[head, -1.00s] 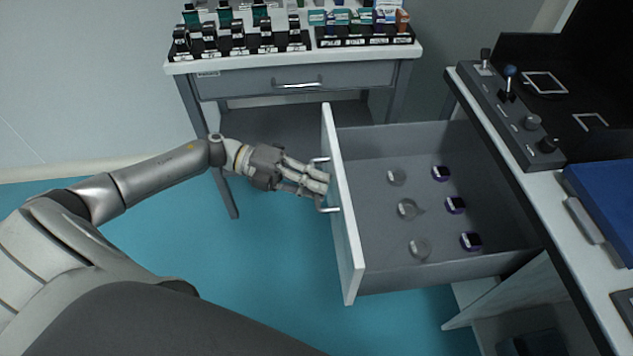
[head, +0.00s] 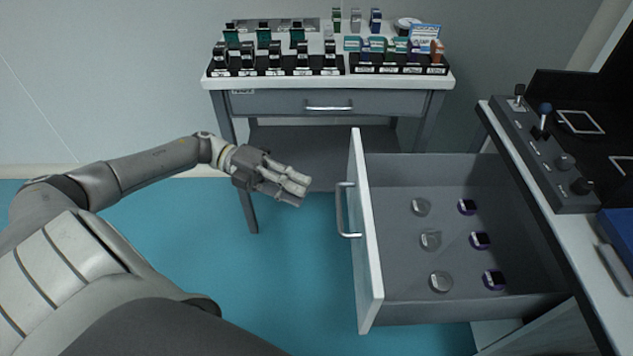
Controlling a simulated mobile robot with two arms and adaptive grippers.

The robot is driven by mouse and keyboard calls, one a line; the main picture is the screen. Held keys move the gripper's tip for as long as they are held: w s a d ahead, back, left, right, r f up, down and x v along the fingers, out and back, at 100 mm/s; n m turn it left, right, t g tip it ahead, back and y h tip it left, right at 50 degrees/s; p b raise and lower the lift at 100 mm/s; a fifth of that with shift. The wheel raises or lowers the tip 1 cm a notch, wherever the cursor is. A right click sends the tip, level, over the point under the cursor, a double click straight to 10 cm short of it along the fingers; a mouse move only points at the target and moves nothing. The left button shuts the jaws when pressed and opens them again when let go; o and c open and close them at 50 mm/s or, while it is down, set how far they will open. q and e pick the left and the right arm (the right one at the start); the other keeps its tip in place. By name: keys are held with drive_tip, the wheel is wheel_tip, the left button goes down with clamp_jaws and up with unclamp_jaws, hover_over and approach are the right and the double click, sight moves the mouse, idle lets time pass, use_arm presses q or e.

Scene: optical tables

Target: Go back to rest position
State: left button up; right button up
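My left gripper (head: 300,191) is in the middle of the head view, to the left of the open drawer's handle (head: 342,210) and apart from it. It holds nothing that I can see. Its fingers look close together, and I cannot tell whether they are open or shut. The drawer (head: 360,260) is pulled out from the workbench on the right. Inside it lie several clear round pieces and several purple-edged dark round pieces. My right gripper is not in view.
A grey table (head: 290,85) at the back carries black racks (head: 280,70) with several small optical parts. The workbench (head: 510,160) on the right holds a control panel (head: 550,150) with knobs. Blue floor (head: 290,270) lies clear left of the drawer.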

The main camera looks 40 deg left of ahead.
use_arm(q)
drive_tip(key=shift+v, duration=0.85)
